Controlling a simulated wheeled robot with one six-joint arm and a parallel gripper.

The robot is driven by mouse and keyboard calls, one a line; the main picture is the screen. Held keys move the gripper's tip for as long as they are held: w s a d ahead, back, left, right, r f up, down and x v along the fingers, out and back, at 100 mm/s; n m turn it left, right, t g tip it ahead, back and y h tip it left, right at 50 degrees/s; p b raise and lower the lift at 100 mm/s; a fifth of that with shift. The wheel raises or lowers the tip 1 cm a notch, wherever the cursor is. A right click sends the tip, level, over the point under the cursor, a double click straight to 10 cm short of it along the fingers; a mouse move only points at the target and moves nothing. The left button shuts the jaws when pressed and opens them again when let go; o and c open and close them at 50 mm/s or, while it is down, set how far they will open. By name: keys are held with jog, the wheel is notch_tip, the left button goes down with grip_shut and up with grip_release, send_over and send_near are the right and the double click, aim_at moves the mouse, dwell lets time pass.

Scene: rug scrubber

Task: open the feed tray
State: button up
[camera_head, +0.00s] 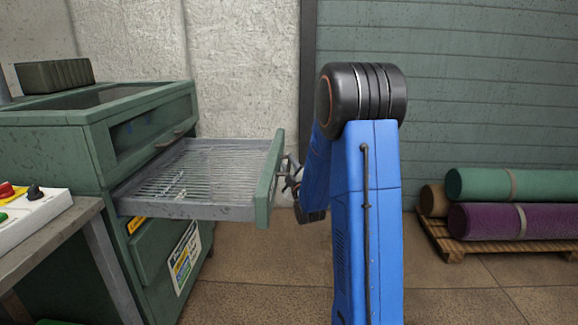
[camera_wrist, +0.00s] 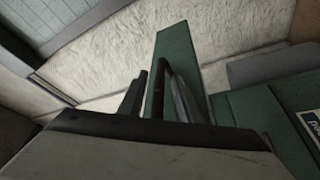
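The feed tray (camera_head: 190,212) is a grey, ribbed, shallow drawer with a green front panel (camera_head: 268,185). In the head view it stands well out from the green machine (camera_head: 60,160). My gripper (camera_head: 290,180) is at the outer side of that panel, by its handle. In the wrist view, the panel (camera_wrist: 176,50) rises beyond my gripper (camera_wrist: 160,97). The dark handle bar (camera_wrist: 161,88) shows between the two fingers, which stand apart with gaps beside the bar. Part of the handle is hidden in the head view by the fingers.
A bench (camera_head: 85,215) with a white control box (camera_head: 30,218) stands at the left front. Rolled rugs (camera_head: 520,185) lie on a wooden pallet (camera_head: 450,245) at the right. The tiled floor (camera_head: 250,280) before the tray is clear.

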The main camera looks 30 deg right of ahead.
jog(key=v, duration=0.7)
jog(key=shift+s, duration=0.25)
jog(key=shift+a, duration=0.1)
